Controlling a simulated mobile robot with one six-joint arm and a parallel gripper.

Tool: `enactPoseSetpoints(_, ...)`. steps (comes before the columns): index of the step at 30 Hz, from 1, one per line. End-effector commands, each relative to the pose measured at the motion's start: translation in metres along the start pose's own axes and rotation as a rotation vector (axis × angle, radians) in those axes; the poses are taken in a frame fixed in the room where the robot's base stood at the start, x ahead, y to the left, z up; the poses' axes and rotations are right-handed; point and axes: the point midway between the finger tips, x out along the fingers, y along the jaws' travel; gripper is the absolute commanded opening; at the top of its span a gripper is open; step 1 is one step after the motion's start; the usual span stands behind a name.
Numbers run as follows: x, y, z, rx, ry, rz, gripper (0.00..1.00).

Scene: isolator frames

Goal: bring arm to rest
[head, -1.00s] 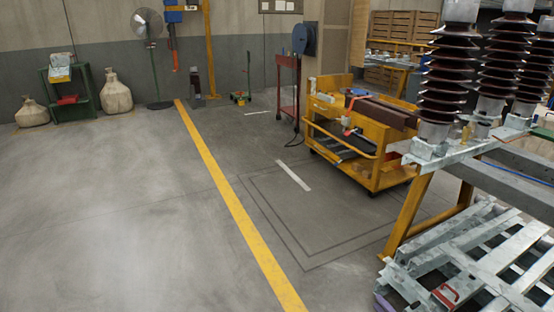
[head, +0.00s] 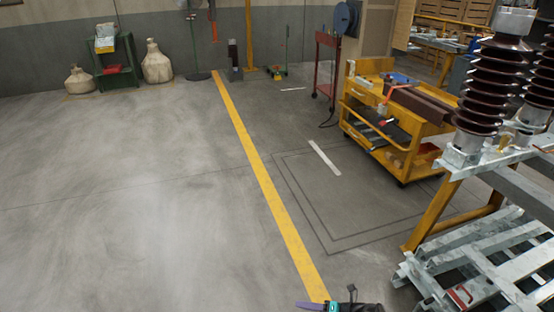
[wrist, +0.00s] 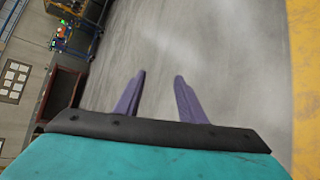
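My gripper (wrist: 159,76) shows in the wrist view as two purple fingers. They stand apart with nothing between them, only grey floor beyond. Behind them are a black bar and a teal body. In the head view a small part of my gripper (head: 310,305) shows at the bottom edge, over the end of the yellow floor line; most of my arm is out of that view.
A yellow cart (head: 358,112) with tools stands right of the yellow line (head: 262,170). A galvanised frame (head: 480,262) and brown ribbed insulators (head: 485,120) fill the right side. Beige jugs (head: 157,64) and a green stand (head: 121,76) are by the back wall. The left floor is clear.

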Motion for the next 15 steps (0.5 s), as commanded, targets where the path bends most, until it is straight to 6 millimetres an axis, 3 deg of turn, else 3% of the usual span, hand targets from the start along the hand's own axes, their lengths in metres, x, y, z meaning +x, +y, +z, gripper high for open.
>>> enactPoseSetpoints(1, 0.003, 0.023, -0.013, -0.065, 0.062, -0.002, 0.37)
enactPoseSetpoints(6, 0.014, 0.063, -0.063, -0.330, 0.280, 0.000, 0.37)
enactPoseSetpoints(15, -0.007, 0.108, -0.147, -0.858, 0.670, 0.093, 0.37)
